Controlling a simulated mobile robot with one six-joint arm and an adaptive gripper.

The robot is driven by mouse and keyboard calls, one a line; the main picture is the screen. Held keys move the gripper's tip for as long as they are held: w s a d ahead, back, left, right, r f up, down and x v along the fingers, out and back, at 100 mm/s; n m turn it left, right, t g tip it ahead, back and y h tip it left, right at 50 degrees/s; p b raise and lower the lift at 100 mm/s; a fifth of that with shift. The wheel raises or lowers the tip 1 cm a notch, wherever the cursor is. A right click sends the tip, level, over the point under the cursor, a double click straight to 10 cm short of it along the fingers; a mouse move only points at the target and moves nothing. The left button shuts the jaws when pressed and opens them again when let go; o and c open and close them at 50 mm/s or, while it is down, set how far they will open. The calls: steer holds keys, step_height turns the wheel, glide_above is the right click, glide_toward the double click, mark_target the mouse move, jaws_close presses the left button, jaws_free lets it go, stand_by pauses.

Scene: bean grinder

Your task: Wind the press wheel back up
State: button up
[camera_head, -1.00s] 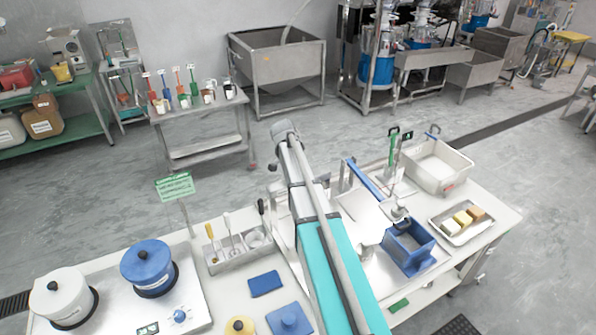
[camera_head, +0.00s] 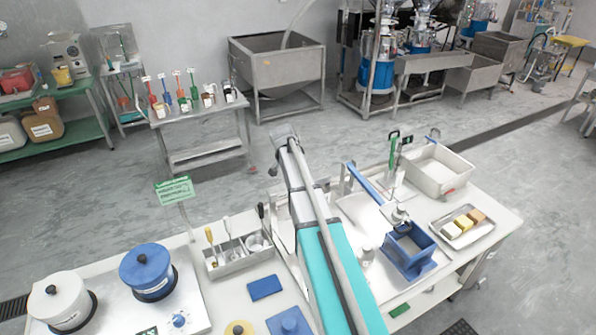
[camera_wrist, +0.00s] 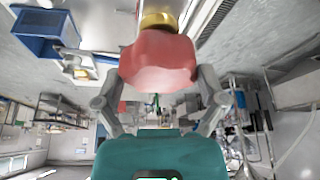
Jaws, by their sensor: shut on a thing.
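My gripper (camera_wrist: 158,68) shows in the wrist view, its two grey fingers closed on the sides of a rounded red piece (camera_wrist: 158,58). A yellow piece (camera_wrist: 158,20) sits against the red piece's far side. I cannot tell whether the red piece belongs to the press wheel. In the head view a blue open box (camera_head: 408,252) stands on the right bench, with a grey fitting (camera_head: 400,216) above its rim. A blue bar (camera_head: 366,184) slants down toward it. The blue box also shows in the wrist view (camera_wrist: 38,32). My gripper is not discernible in the head view, where my arm blocks part of the bench.
A metal tray of coloured blocks (camera_head: 466,228) and a white tub (camera_head: 438,166) stand right of the blue box. A tool caddy (camera_head: 240,260), a blue-lidded pot (camera_head: 146,270) and a white pot (camera_head: 60,302) are at left. Open floor lies behind the bench.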

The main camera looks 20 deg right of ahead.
steer(key=shift+d+n+t, duration=0.1)
steer(key=shift+n+t, duration=0.2)
steer(key=shift+n, duration=0.1)
steer(key=n+t, duration=0.1)
steer(key=n, duration=0.3)
steer(key=shift+y, duration=0.4)
steer(key=n, duration=0.2)
steer(key=n+t+y, duration=0.1)
steer(key=n, duration=0.2)
steer(key=shift+w+d+y, duration=0.1)
steer(key=shift+w+y, duration=0.05)
steer(key=shift+y, duration=0.15)
steer(key=n+y, duration=0.1)
steer(key=n, duration=0.2)
steer(key=n+y, duration=0.1)
steer(key=n, duration=0.2)
steer(key=shift+r+t, duration=0.1)
steer(key=shift+t, duration=0.3)
steer(key=shift+n+g+y, duration=0.3)
steer(key=shift+n+y, duration=0.7)
steer(key=shift+n, duration=1.4)
steer(key=o, duration=0.8)
